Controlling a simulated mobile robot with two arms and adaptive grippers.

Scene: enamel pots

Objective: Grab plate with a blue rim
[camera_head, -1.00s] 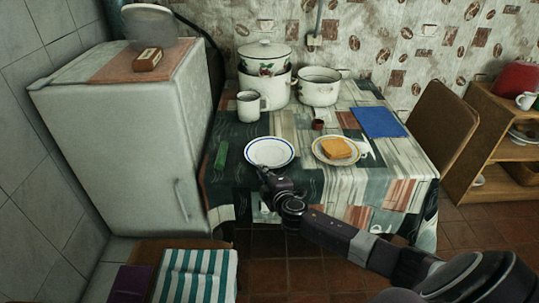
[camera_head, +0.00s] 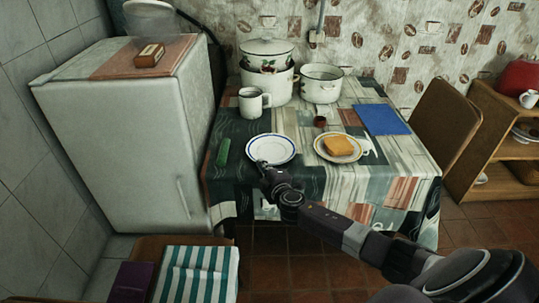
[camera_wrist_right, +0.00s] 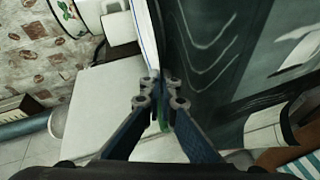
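The white plate with a blue rim (camera_head: 271,149) lies flat near the front left of the table. My right gripper (camera_head: 262,165) reaches it from the front, with its fingertips at the plate's near edge. In the right wrist view, the fingers (camera_wrist_right: 160,88) are nearly together, and the thin edge of the plate (camera_wrist_right: 145,35) runs down between their tips. The gripper looks shut on the rim. The exact contact is small and partly hidden. My left gripper is not in view.
A yellow-rimmed plate (camera_head: 320,152) with bread (camera_head: 339,146) lies to the right. A green object (camera_head: 223,152) lies to the left. A white mug (camera_head: 252,104) and pots (camera_head: 321,88) stand behind. A blue mat (camera_head: 382,119) lies at the back right.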

